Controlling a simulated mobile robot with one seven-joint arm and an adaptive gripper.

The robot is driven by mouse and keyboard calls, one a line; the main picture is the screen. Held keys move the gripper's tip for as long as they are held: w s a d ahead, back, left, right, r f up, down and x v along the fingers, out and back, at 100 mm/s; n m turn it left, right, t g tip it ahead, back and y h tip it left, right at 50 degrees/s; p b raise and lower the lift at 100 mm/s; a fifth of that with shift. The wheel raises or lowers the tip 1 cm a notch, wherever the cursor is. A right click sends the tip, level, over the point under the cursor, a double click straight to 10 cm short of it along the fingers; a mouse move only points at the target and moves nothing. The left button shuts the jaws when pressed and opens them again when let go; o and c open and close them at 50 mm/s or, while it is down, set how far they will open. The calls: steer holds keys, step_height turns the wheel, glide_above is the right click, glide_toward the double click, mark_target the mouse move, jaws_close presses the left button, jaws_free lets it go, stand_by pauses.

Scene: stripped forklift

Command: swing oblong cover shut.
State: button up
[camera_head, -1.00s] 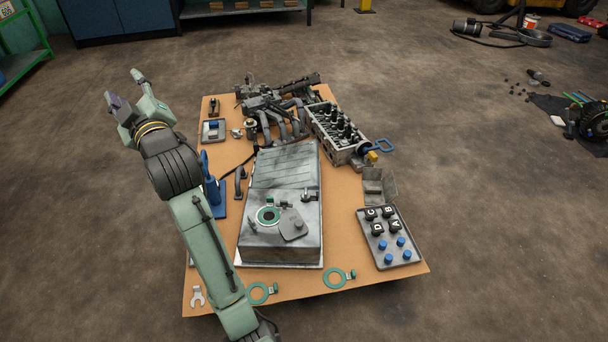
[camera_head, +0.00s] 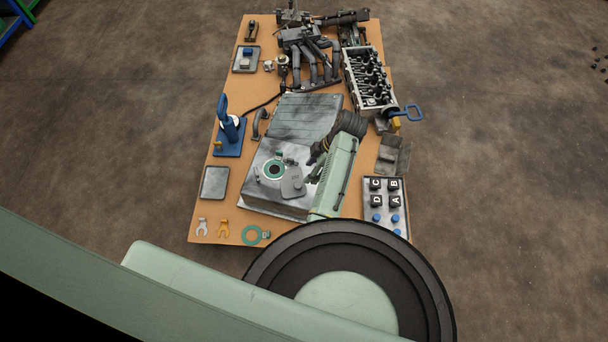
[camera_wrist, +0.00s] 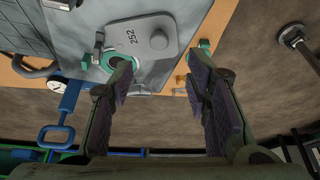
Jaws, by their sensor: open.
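The oblong cover (camera_head: 292,182) is a grey rounded plate on top of the metal tank (camera_head: 300,120). It lies turned aside, next to the green-ringed opening (camera_head: 273,169), which is uncovered. In the wrist view the cover (camera_wrist: 148,38), marked 252, has a round knob and sits beside the green ring (camera_wrist: 112,58). My gripper (camera_wrist: 160,75) is open and empty, with its two fingers pointing toward the cover and apart from it as far as I can tell. In the head view my gripper (camera_head: 316,156) is small and partly hidden by my arm, above the tank's right part.
A blue hand pump (camera_head: 228,128) stands left of the tank. An engine head (camera_head: 368,80) and manifold (camera_head: 310,60) lie behind it. A tray of lettered knobs (camera_head: 385,203) is at the right. Loose rings and spanners lie along the board's front edge.

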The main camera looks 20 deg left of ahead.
mark_target(298, 185)
steer(key=x, duration=1)
steer(key=shift+c, duration=0.4)
jaws_close()
